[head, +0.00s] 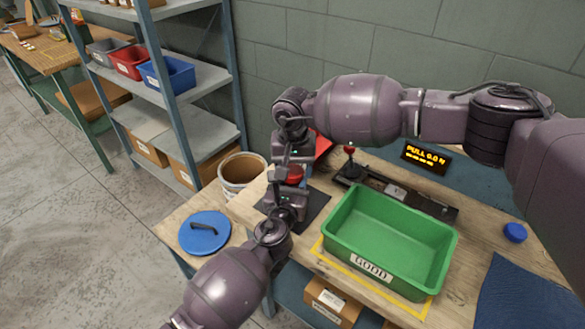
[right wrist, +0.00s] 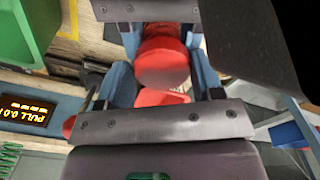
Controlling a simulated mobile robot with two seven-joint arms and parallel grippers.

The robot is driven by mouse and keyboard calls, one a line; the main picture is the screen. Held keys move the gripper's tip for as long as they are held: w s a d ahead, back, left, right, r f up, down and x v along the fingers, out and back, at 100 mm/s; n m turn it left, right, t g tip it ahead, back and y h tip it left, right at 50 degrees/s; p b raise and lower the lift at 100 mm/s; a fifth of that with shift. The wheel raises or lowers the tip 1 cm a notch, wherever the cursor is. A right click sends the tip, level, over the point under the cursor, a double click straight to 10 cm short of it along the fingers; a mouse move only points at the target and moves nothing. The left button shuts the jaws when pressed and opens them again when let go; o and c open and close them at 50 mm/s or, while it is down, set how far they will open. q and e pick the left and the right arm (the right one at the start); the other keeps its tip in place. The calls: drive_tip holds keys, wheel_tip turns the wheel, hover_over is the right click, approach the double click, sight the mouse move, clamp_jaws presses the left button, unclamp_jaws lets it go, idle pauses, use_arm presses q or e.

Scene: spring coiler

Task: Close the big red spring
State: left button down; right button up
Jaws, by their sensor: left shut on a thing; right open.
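The big red spring (head: 294,173) shows in the head view as a small red patch between my two grippers, mostly hidden by them. My right gripper (head: 293,157) comes from behind and above. Its fingers (right wrist: 162,85) are open, one on each side of the red body. I cannot tell whether they touch it.
A green bin labelled GOOD (head: 345,252) stands right of the grippers. Behind it are a gauge rail (head: 400,190) and a lit display (head: 427,158). A beige bucket (head: 233,187) and a blue lid (head: 204,232) are at left. A blue cap (head: 515,232) lies far right.

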use_arm(q)
drive_tip(key=shift+d+r, duration=0.1)
drive_tip(key=shift+r, duration=0.1)
use_arm(e)
drive_tip(key=shift+s+r, duration=0.15)
drive_tip(key=shift+r, duration=1.4)
use_arm(q)
drive_tip(key=shift+f, duration=0.1)
use_arm(e)
drive_tip(key=c, duration=0.8)
drive_tip(key=shift+f, duration=0.75)
drive_tip(key=shift+c, duration=0.2)
